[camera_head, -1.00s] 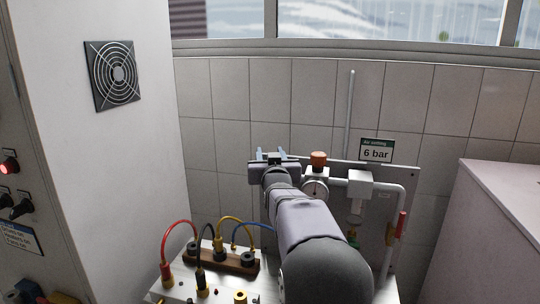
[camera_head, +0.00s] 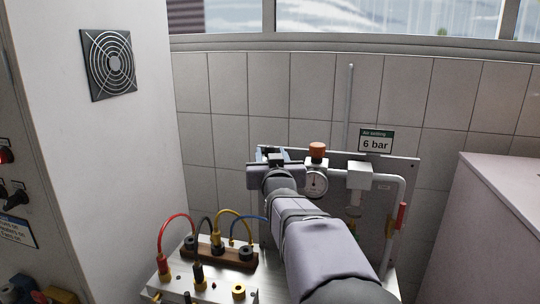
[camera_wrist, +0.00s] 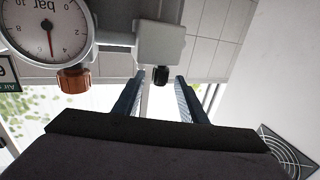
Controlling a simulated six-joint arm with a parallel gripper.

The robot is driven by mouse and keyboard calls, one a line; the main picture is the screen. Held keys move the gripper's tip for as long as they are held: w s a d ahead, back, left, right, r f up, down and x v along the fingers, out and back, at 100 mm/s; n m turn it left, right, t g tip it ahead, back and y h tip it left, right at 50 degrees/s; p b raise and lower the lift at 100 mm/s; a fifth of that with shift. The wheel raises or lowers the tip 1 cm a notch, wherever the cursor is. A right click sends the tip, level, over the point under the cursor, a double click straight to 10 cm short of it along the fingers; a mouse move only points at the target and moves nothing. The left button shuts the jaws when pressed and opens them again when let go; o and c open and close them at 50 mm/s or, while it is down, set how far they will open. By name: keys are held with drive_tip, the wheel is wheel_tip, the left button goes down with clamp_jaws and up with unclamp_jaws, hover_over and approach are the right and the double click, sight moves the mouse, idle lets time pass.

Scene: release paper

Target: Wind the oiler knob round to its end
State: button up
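A small black knob (camera_wrist: 162,75), which looks like the oiler knob, sits on a grey-white block (camera_wrist: 160,42) beside the pressure gauge. My gripper (camera_wrist: 160,85) is open, with one blue finger on each side of the knob. Gaps show between the knob and both fingers, so I see no grip on it. In the head view my gripper (camera_head: 270,153) is at the upper left of the panel, left of the gauge, and hides most of that unit. The knob's turn position cannot be told.
The orange knob (camera_head: 317,149) and gauge (camera_head: 315,183) stand close to the right of my gripper. A grey panel (camera_head: 405,180) carries another white unit (camera_head: 359,175) and a pipe. Coloured cables loop over a terminal block (camera_head: 225,254) below left.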

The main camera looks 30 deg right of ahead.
idle(0.3)
wheel_tip(320, 180, up, 5)
drive_tip(key=w+m+h+p, duration=0.2)
drive_tip(key=m+h+p, duration=0.15)
drive_tip(key=p, duration=0.75)
wheel_tip(320, 180, down, 5)
drive_tip(key=s+g+h+p, duration=0.1)
drive_tip(key=g+p, duration=0.2)
drive_tip(key=shift+p+x, duration=1.5)
drive_tip(key=shift+x, duration=1.7)
drive_tip(key=shift+a, duration=0.1)
clamp_jaws()
